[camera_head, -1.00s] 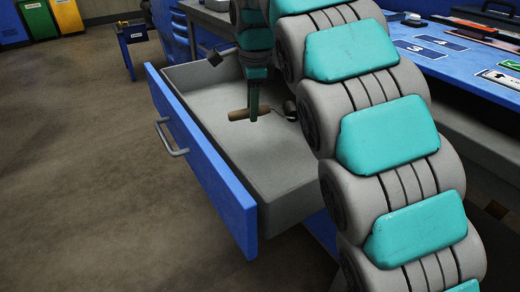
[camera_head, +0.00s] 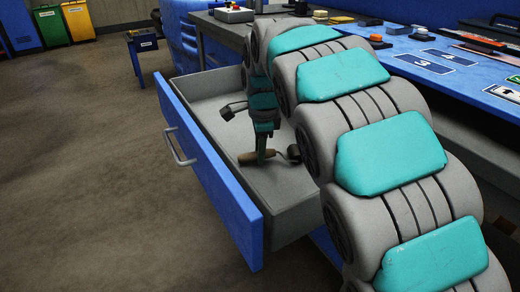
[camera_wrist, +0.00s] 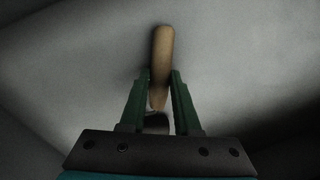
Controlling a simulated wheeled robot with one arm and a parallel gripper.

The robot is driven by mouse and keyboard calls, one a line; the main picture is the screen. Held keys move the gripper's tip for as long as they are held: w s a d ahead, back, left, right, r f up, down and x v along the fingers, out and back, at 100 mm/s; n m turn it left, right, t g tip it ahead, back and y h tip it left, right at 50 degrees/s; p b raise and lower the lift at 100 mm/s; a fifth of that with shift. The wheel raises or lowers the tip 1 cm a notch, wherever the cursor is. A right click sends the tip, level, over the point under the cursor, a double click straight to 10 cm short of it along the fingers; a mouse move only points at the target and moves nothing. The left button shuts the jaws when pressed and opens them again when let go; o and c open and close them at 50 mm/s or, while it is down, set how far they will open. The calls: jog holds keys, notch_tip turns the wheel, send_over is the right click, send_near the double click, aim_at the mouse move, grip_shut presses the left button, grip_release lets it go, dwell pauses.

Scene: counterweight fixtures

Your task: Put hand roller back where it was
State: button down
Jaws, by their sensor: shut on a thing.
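The hand roller (camera_head: 253,158) has a brown handle and a dark roller head at its right end, seen in the head view. My gripper (camera_head: 262,155) points down into the open drawer (camera_head: 215,165) and is shut on the roller. In the wrist view the wooden handle (camera_wrist: 162,55) stands out between the green fingers of my gripper (camera_wrist: 160,85). The roller is low in the drawer, near its grey floor. I cannot tell whether it touches the floor. The roller head is mostly hidden in the wrist view.
The drawer has a blue front with a grey handle (camera_head: 178,147) and is otherwise empty where I see it. The blue worktop (camera_head: 440,85) at the right carries numbered plates and small items. Colored bins (camera_head: 78,20) stand far left. The floor at left is clear.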

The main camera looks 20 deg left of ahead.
aim_at(262, 168)
jog(key=c, duration=0.6)
grip_release()
jog(key=shift+r, duration=0.1)
jog(key=r, duration=0.4)
jog(key=s+r, duration=0.1)
jog(key=r, duration=0.3)
jog(key=d+r, duration=0.1)
jog(key=r, duration=0.2)
jog(key=shift+s+r, duration=0.25)
jog(key=shift+r, duration=0.15)
